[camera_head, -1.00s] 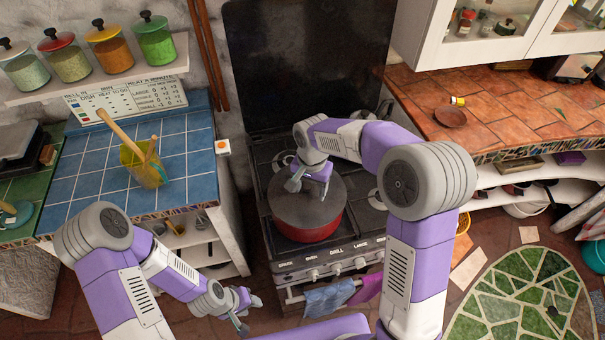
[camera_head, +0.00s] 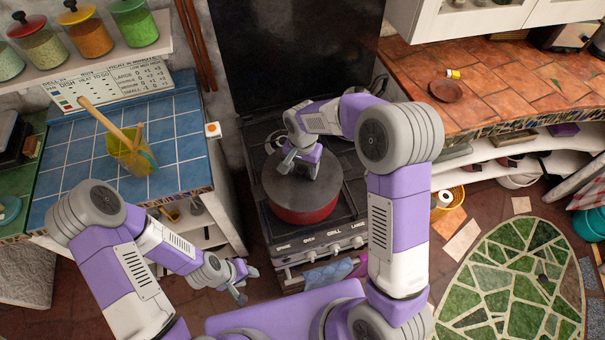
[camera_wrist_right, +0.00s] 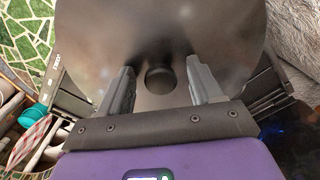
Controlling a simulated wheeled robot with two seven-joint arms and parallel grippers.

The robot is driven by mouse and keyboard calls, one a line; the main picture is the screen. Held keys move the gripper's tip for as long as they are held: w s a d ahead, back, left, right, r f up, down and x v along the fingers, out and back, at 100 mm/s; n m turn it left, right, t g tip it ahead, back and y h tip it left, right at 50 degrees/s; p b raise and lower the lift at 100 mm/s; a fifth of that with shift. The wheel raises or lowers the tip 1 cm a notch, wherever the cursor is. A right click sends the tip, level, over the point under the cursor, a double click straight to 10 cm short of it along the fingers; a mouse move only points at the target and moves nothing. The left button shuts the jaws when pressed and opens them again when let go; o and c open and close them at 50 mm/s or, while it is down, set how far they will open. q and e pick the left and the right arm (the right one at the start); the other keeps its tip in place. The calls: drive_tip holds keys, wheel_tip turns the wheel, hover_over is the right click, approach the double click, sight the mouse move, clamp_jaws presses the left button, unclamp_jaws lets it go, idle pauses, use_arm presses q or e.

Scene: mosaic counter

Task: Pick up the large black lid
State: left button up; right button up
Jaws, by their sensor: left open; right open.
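The large black lid (camera_head: 325,190) covers a red pot (camera_head: 305,215) on the stove at the middle of the head view. In the right wrist view the lid (camera_wrist_right: 215,35) fills the upper middle, and its round dark knob (camera_wrist_right: 159,78) shows between the fingers. My right gripper (camera_head: 299,165) is above the lid; its fingers (camera_wrist_right: 160,85) are open on either side of the knob, with gaps between. Whether they reach down to knob height I cannot tell. My left gripper (camera_head: 244,279) is open and empty, low in front of the blue-tiled counter.
The stove (camera_head: 350,225) has a tall dark raised cover (camera_head: 300,55) behind it. A blue-tiled counter (camera_head: 185,140) with a yellowish utensil pot (camera_head: 130,155) stands left. An orange-tiled counter (camera_head: 500,90) with a brown dish (camera_head: 446,90) stands right.

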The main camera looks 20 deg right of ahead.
clamp_jaws()
idle(0.3)
